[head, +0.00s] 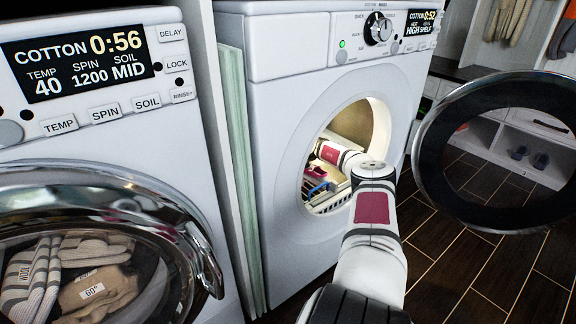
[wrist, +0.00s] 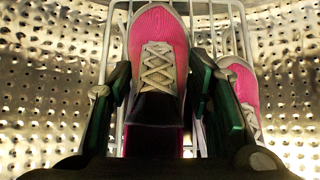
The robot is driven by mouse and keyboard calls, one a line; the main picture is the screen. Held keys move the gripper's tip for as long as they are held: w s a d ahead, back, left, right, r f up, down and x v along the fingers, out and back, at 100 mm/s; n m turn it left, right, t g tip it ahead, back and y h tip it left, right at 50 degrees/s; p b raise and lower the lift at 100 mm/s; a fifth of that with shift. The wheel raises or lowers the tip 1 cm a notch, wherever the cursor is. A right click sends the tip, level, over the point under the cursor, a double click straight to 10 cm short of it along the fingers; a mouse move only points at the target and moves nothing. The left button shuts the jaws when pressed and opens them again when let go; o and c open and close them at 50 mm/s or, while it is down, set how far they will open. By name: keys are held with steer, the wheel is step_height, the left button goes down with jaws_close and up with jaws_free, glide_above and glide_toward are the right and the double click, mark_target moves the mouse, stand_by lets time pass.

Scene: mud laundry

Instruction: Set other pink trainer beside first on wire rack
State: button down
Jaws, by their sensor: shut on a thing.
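My gripper (wrist: 160,72) shows in the wrist view with its two fingers closed on either side of a pink trainer (wrist: 158,30). This trainer has a pale toe edge and cream laces, and it points away from me over the white wire rack (wrist: 107,45). I cannot tell whether its sole touches the bars. The first pink trainer (wrist: 242,88) is on the rack just to the right, partly hidden behind the right finger.
The perforated metal drum wall (wrist: 50,80) surrounds the rack. The dryer opening (head: 382,130) is close around my arm. Its round door (head: 437,190) stands open to the right. A washer (head: 100,140) with a closed door stands at left.

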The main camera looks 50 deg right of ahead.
steer(key=shift+f, duration=0.2)
steer(key=c, duration=0.7)
jaws_free()
steer(key=shift+c, duration=0.2)
steer(key=shift+r, duration=0.1)
steer(key=shift+r, duration=0.25)
steer(key=p+v, duration=0.5)
steer(key=v, duration=0.7)
steer(key=shift+r+p, duration=0.25)
steer(key=shift+p, duration=0.1)
